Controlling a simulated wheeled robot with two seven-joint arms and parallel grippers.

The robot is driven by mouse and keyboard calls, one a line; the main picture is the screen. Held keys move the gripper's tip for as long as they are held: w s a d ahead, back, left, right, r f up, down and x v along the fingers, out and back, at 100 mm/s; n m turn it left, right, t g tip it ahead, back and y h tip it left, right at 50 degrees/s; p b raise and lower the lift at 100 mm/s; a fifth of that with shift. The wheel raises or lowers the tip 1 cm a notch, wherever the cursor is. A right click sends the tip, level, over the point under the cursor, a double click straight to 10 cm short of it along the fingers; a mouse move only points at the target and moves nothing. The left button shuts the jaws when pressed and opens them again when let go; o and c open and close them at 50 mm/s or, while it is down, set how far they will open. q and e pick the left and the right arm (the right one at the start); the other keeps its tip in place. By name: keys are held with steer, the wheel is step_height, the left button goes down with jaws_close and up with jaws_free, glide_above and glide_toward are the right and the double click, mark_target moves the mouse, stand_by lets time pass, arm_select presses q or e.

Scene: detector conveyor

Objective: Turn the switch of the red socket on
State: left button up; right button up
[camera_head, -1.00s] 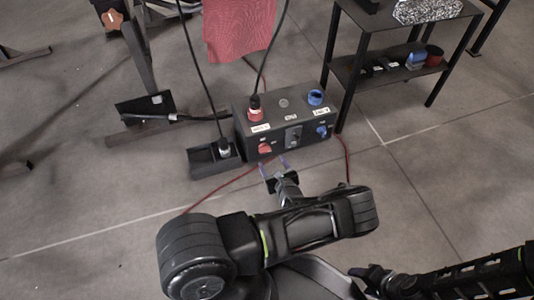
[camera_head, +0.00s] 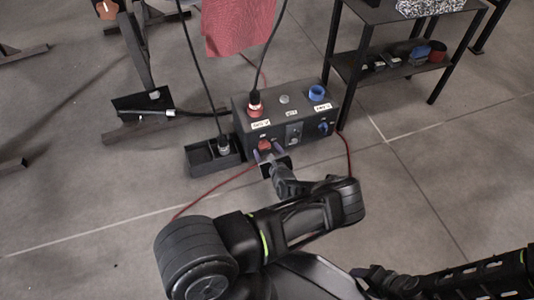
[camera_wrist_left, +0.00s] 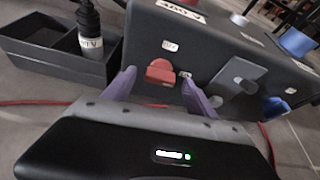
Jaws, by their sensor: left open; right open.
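The dark socket box (camera_head: 314,113) stands on the floor. The red socket (camera_head: 255,109) is on its top left with a black plug and cable in it. The red switch (camera_wrist_left: 160,72) is on the front face below, beside a small label; it also shows in the head view (camera_head: 264,145). My left gripper (camera_head: 268,151) is open in front of the red switch. In the left wrist view its purple fingers (camera_wrist_left: 156,88) stand on either side of the switch; I cannot tell whether they touch it. Of my right arm, only dark parts show at the lower right; its gripper is not clearly visible.
A blue socket (camera_head: 317,93) and blue switch (camera_head: 324,127) are on the box's right. A grey latch (camera_wrist_left: 237,80) is between the switches. A black tray (camera_head: 203,157) adjoins the box's left. A shelf (camera_head: 371,75) stands right behind. Red cable lies on the floor.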

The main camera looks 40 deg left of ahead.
arm_select(q)
steer(key=shift+w+a+f, duration=0.1)
steer(key=shift+w+a, duration=0.05)
steer(key=shift+a, duration=0.05)
